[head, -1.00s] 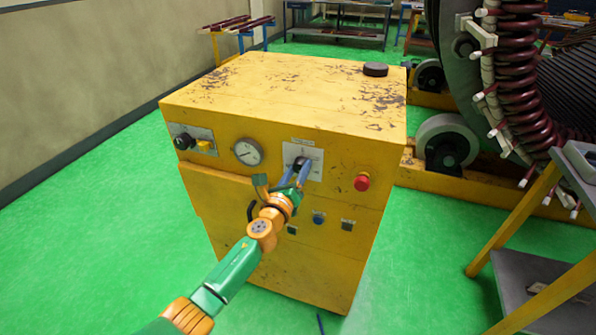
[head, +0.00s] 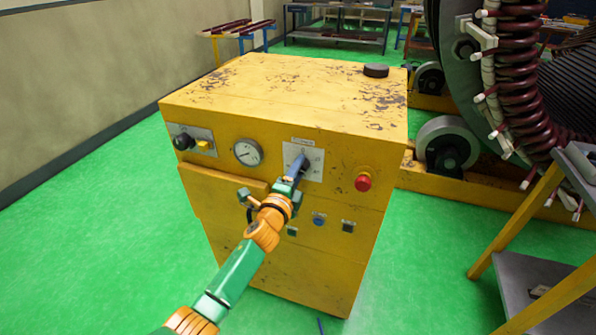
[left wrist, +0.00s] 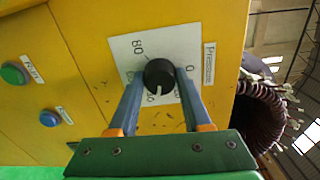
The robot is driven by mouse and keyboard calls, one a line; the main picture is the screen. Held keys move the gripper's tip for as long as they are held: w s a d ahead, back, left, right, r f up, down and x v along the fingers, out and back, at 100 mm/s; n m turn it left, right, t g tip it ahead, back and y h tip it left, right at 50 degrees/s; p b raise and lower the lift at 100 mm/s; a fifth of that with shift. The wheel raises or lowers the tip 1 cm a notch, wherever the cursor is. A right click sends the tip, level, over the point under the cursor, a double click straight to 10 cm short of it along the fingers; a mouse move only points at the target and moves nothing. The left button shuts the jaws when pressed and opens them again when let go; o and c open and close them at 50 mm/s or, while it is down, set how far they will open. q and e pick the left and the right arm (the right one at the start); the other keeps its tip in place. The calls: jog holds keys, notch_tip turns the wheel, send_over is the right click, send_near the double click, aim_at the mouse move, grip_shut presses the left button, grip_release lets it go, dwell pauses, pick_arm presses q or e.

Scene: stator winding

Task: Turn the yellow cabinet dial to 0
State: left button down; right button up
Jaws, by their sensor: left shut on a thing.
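The yellow cabinet (head: 270,100) stands in the middle of the head view. Its white dial plate (head: 316,164) is on the front face, between the gauge and the red button. My left gripper (head: 301,161) is at this plate and hides most of the dial. In the left wrist view the black round dial (left wrist: 159,74) sits between the two blue fingers of the left gripper (left wrist: 160,90), which is shut on it. The dial's white mark points down in that picture, while the printed 0 is to its right and 80 to its upper left. My right gripper is out of view.
A pressure gauge (head: 247,152), a black knob (head: 183,141) and a red button (head: 363,182) are on the cabinet front. Small buttons, including a blue one (head: 319,219), lie below the dial. A black disc (head: 376,70) rests on top. The large stator (head: 520,90) stands at right.

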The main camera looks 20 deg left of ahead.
pick_arm(q)
jog(key=shift+d+f+n+p, duration=0.1)
jog(key=shift+n+p, duration=0.5)
jog(key=shift+n, duration=10)
jog(key=shift+c, duration=1.7)
grip_release()
